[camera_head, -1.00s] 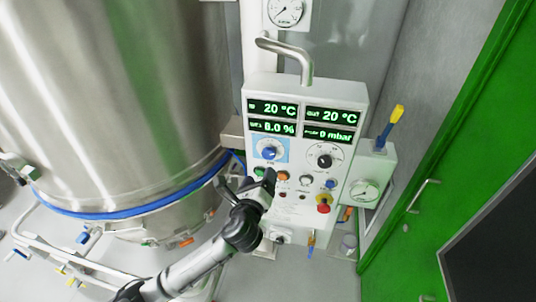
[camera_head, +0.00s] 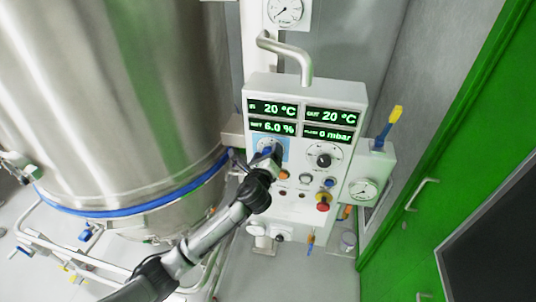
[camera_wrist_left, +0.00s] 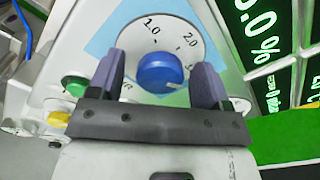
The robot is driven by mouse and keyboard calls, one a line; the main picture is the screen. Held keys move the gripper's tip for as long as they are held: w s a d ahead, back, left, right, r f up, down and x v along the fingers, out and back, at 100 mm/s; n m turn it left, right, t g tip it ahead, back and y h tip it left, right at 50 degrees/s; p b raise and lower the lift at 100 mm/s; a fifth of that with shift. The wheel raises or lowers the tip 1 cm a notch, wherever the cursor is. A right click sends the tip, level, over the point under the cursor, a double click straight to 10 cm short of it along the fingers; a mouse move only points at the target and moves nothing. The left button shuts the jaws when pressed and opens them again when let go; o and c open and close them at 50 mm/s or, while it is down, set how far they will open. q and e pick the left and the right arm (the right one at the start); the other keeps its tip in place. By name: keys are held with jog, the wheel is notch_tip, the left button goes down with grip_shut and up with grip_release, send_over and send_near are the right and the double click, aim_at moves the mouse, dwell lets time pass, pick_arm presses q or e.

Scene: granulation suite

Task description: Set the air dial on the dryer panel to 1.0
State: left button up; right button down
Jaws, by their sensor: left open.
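The dryer panel (camera_head: 300,210) is a white upright box. Its blue air dial (camera_wrist_left: 160,73) sits on a white round scale on a light-blue plate, with 1.0 and 2.0 readable in the left wrist view. The way the knob points is not clear. In the head view the dial (camera_head: 267,148) is partly hidden behind my left gripper (camera_head: 266,163). In the left wrist view my left gripper (camera_wrist_left: 158,82) is open, with one finger on each side of the blue knob. I cannot tell whether either finger touches it. My right gripper is not in view.
A black dial (camera_head: 324,160) is right of the air dial. A green button (camera_wrist_left: 75,86) and a yellow one (camera_wrist_left: 57,118) lie beside the left finger. A red knob (camera_head: 323,207) is lower right. A steel vessel (camera_head: 110,110) stands left, a green door (camera_head: 440,160) right.

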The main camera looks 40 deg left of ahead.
pick_arm(q)
jog(key=c, duration=0.9)
